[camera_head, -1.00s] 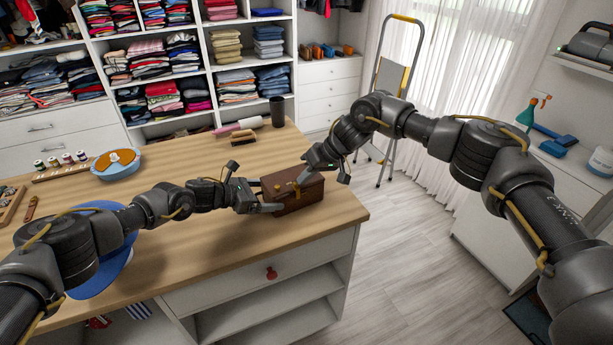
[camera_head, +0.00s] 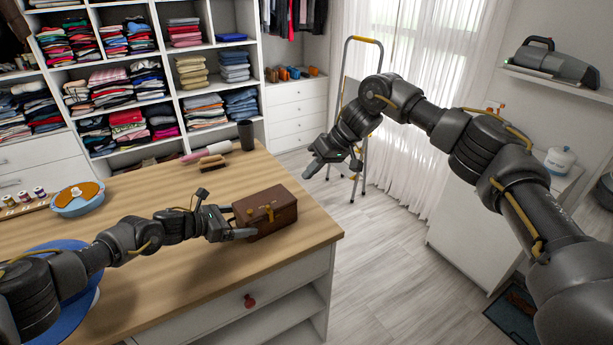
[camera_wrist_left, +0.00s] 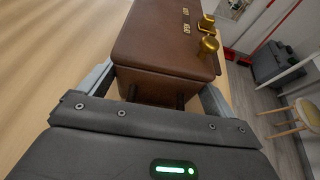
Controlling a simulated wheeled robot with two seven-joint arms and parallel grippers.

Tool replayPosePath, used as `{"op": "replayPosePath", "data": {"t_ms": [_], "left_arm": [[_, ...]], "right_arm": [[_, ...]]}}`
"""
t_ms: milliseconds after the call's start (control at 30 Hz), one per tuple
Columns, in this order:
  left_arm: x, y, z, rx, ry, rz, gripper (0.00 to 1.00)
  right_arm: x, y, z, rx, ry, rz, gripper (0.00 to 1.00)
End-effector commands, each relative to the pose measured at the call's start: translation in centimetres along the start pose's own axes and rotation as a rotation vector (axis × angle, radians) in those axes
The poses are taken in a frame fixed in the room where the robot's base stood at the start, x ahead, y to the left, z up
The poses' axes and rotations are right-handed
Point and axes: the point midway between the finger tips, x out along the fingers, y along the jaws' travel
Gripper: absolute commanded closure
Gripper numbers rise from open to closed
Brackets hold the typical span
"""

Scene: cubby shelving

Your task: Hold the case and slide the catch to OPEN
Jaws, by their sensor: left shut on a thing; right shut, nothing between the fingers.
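A brown case (camera_head: 268,212) with brass fittings sits on the wooden island top near its right end. My left gripper (camera_head: 236,222) is shut on the left end of the case. In the left wrist view the case (camera_wrist_left: 165,45) lies between the two fingers (camera_wrist_left: 160,92). A brass knob, the catch (camera_wrist_left: 207,46), and a second brass fitting show on the case; the lettering is too small to read. My right gripper (camera_head: 318,165) is shut and empty, in the air to the right of the case, apart from it.
On the wooden top (camera_head: 180,190) are a blue bowl (camera_head: 78,200), a brush (camera_head: 211,162), a pink-handled roller (camera_head: 200,152) and a dark cup (camera_head: 246,135). A stepladder (camera_head: 362,110) stands behind my right arm.

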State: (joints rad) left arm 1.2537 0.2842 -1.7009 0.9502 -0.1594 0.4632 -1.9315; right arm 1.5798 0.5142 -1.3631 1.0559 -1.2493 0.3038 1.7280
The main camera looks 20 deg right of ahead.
Motion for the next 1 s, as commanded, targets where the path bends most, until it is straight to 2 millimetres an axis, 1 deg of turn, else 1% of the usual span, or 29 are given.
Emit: {"op": "replayPosePath", "data": {"t_ms": [300, 333, 400, 633, 733, 867, 1000], "left_arm": [[0.0, 0.1, 0.1, 0.001, -0.001, 0.001, 0.40], [0.0, 0.1, 0.1, 0.001, -0.001, 0.001, 0.07], [0.0, 0.1, 0.1, 0.001, -0.001, 0.001, 0.00], [-0.1, 0.1, 0.0, 0.000, 0.000, 0.001, 0.00], [-0.9, 0.1, 0.0, 0.000, -0.001, 0.001, 0.00], [-3.1, 0.2, 0.0, 0.001, -0.001, 0.003, 0.00], [-6.2, 0.1, 0.0, 0.000, 0.000, 0.003, 0.00]], "right_arm": [[0.0, 0.0, 0.0, 0.000, 0.000, 0.000, 1.00], [0.0, 0.0, 0.0, 0.000, 0.000, 0.000, 1.00], [0.0, 0.0, 0.0, 0.000, 0.000, 0.000, 1.00], [0.0, 0.0, 0.0, 0.001, 0.000, 0.000, 1.00], [0.0, 0.0, 0.0, 0.000, 0.000, 0.000, 1.00], [0.0, 0.0, 0.0, 0.001, 0.000, 0.000, 1.00], [0.0, 0.0, 0.0, 0.000, 0.000, 0.000, 1.00]]}}
